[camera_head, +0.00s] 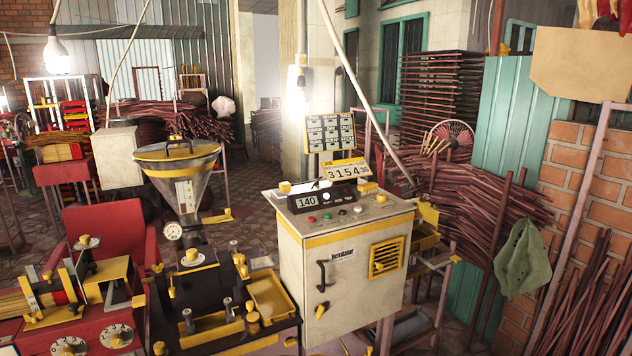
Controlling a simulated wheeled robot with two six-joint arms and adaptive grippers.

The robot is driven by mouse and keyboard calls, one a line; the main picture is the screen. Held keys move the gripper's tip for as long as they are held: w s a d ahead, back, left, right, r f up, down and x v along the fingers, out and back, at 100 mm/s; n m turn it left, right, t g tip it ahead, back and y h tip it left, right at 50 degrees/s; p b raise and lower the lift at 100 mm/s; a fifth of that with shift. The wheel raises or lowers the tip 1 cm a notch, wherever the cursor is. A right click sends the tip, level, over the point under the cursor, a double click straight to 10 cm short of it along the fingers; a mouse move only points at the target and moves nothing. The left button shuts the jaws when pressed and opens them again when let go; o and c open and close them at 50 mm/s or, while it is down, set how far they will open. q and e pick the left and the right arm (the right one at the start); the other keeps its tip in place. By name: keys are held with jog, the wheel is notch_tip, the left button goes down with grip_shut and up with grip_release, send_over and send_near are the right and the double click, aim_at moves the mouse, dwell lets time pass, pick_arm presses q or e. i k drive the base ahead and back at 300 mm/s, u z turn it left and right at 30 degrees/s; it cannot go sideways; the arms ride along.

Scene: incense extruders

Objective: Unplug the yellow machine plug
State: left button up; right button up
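A white cord (362,95) slants down from the top past the pillar, behind the cabinet. A small fitting (301,60) is on the pillar beside a bright glare. I cannot clearly make out a plug. Neither of my grippers is in view.
A red machine with dials (75,335) fills the front left. Incense stick piles (480,200) and a brick wall (590,170) stand at the right. A light bulb (56,55) hangs at the upper left. Some paved floor (260,205) shows behind the machines.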

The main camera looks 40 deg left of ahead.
aim_at(283, 187)
jog(key=u, duration=0.25)
jog(key=i, duration=0.95)
jog(key=u, duration=1.25)
jog(key=i, duration=0.65)
jog(key=u, duration=0.65)
